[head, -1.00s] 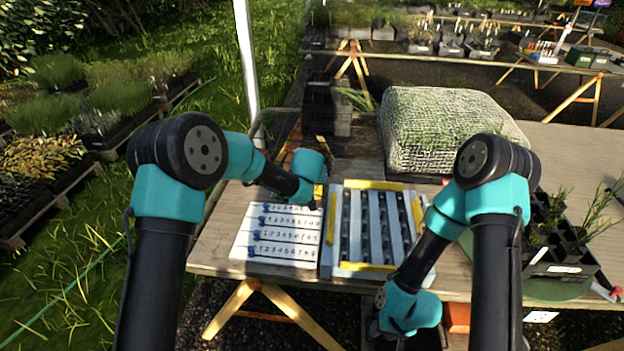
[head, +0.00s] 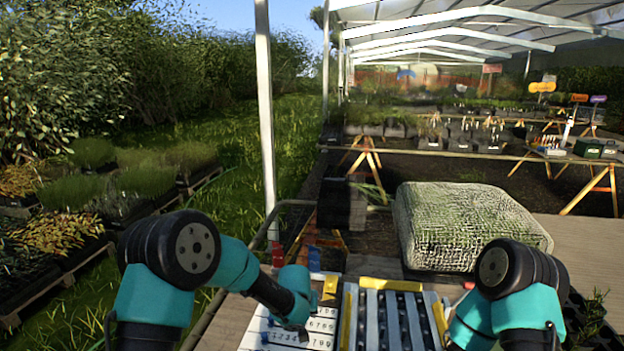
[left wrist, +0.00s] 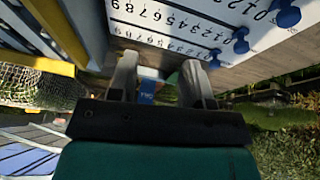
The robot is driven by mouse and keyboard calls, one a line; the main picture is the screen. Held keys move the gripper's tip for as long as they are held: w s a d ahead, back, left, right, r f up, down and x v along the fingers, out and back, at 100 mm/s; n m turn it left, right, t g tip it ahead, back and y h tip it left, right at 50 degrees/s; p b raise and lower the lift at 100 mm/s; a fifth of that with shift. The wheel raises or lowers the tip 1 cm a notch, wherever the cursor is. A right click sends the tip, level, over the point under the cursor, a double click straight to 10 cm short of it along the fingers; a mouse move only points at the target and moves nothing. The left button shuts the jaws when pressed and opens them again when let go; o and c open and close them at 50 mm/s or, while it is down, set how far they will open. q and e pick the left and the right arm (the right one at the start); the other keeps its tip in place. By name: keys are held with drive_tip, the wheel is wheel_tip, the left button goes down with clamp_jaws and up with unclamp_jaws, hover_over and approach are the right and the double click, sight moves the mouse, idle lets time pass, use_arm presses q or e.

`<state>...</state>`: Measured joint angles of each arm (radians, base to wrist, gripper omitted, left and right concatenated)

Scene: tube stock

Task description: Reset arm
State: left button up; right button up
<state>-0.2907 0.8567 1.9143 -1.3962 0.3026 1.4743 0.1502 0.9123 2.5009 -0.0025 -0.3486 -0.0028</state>
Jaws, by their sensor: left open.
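My left gripper (left wrist: 162,72) is open and empty in the left wrist view, its two grey fingers wide apart. In the head view my left arm reaches over a white number board (head: 262,336) with printed digits, and its fingertips cannot be made out there. The board also shows upside down in the left wrist view (left wrist: 170,22), with blue knobs (left wrist: 287,14) along its right side. A rack (head: 346,318) with grey rails and yellow strips stands to the right of the board. My right gripper is out of frame; only its upper arm shows at lower right.
A woven green-white block (head: 470,225) stands behind the rack. A red item (head: 278,256) and a blue item (head: 314,258) show beyond the board. A blue object (left wrist: 147,90) shows past the fingers in the left wrist view. A white pole (head: 265,120) rises behind.

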use_arm(q)
drive_tip(key=s+a+f+n+g, duration=0.1)
drive_tip(key=s+a+f, duration=0.5)
drive_tip(key=s, duration=0.5)
drive_tip(key=s+a+f+n+g+h, duration=0.1)
drive_tip(key=s+a+f, duration=0.5)
drive_tip(key=s, duration=0.4)
drive_tip(key=s+a+f+g+h, duration=0.1)
drive_tip(key=s+a+f, duration=0.5)
drive_tip(key=s, duration=0.5)
drive_tip(key=shift+s+a+n+g, duration=0.3)
drive_tip(key=shift+a+n, duration=0.1)
drive_tip(key=shift+a, duration=0.7)
drive_tip(key=shift+w, duration=0.1)
